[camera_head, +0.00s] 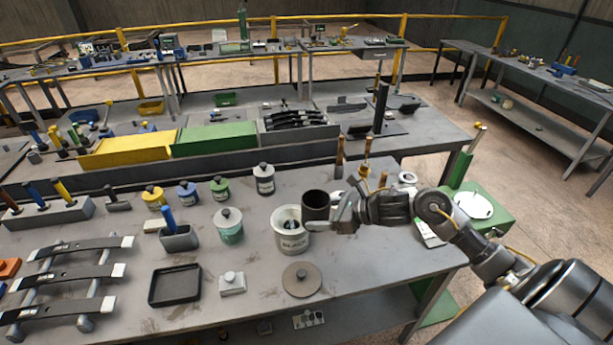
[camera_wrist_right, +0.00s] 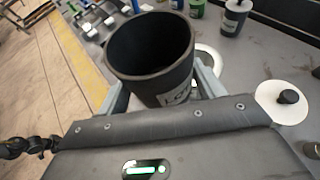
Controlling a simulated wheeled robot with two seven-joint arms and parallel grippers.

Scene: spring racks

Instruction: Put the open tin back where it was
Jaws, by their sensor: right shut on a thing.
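My right gripper (camera_head: 335,222) is shut on a dark, open-topped tin (camera_head: 316,206), held upright. In the right wrist view the same tin (camera_wrist_right: 150,60) sits between the two fingers (camera_wrist_right: 162,95); its inside looks dark and empty, and a pale label shows on its side. In the head view the tin overlaps the right edge of a wide pale pot (camera_head: 292,244) marked "BLACK", which is open with something dark inside. I cannot tell whether the tin is over the pot or beside it. My left gripper is not in view.
A round lid with a knob (camera_head: 302,279) lies in front of the pot. A black tray (camera_head: 175,286), a small white block (camera_head: 232,284) and several lidded tins, including a pale green one (camera_head: 229,228), stand to the left. Wooden-handled tools (camera_head: 340,155) stand behind.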

